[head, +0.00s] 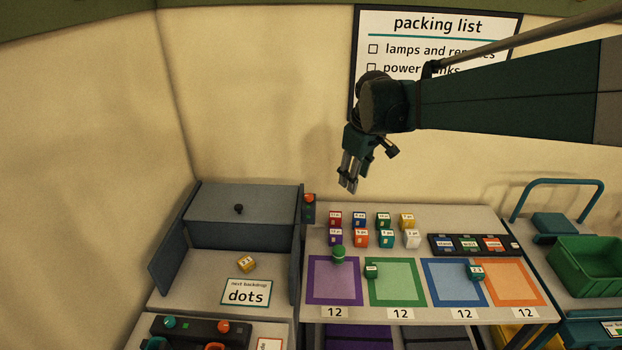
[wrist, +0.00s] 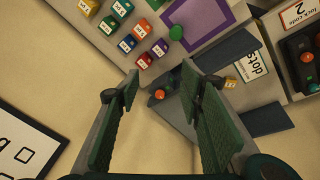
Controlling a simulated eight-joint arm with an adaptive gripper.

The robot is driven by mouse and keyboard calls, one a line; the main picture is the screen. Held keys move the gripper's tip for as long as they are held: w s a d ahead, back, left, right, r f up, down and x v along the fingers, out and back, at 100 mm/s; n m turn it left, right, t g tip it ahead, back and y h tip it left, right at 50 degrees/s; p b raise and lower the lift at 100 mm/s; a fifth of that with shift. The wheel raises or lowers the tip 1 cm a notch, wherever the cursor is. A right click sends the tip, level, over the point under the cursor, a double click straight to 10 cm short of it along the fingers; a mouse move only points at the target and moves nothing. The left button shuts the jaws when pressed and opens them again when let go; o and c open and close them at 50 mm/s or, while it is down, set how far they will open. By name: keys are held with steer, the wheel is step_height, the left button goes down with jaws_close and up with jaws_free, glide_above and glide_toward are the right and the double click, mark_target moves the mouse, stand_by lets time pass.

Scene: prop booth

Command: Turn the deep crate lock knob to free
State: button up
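A grey crate-like box (head: 240,232) with a dark round knob (head: 238,209) stands at the left in the head view. An orange-red knob (head: 309,199) sits on a small dark block at the box's right rear corner; it also shows in the wrist view (wrist: 158,94), between my fingers. I cannot read which knob is labelled as the lock, nor its setting. My gripper (head: 350,187) is open and empty, high above the table's back edge, right of the orange-red knob and apart from it. In the wrist view its two fingers (wrist: 160,82) stand well apart.
Several small coloured blocks (head: 360,238) and a green round-topped piece (head: 338,253) stand on the middle table. A control panel (head: 195,330) lies front left, and a "dots" card (head: 246,292) lies before the box. A green bin (head: 588,268) is right. Air around my gripper is clear.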

steer(key=w+a+f+n+g+p, duration=0.1)
steer(key=w+a+f+n, duration=0.1)
steer(key=w+a+f, duration=0.3)
steer(key=w+a+n+p, duration=0.1)
steer(key=w+a+p, duration=0.15)
steer(key=w, duration=0.45)
steer(key=n+g+p, duration=0.2)
steer(key=n, duration=0.2)
glide_above(308, 196)
steer(key=shift+f, duration=5.05)
steer(key=shift+w+f, duration=0.1)
steer(key=shift+f, duration=3.8)
steer(key=c, duration=0.9)
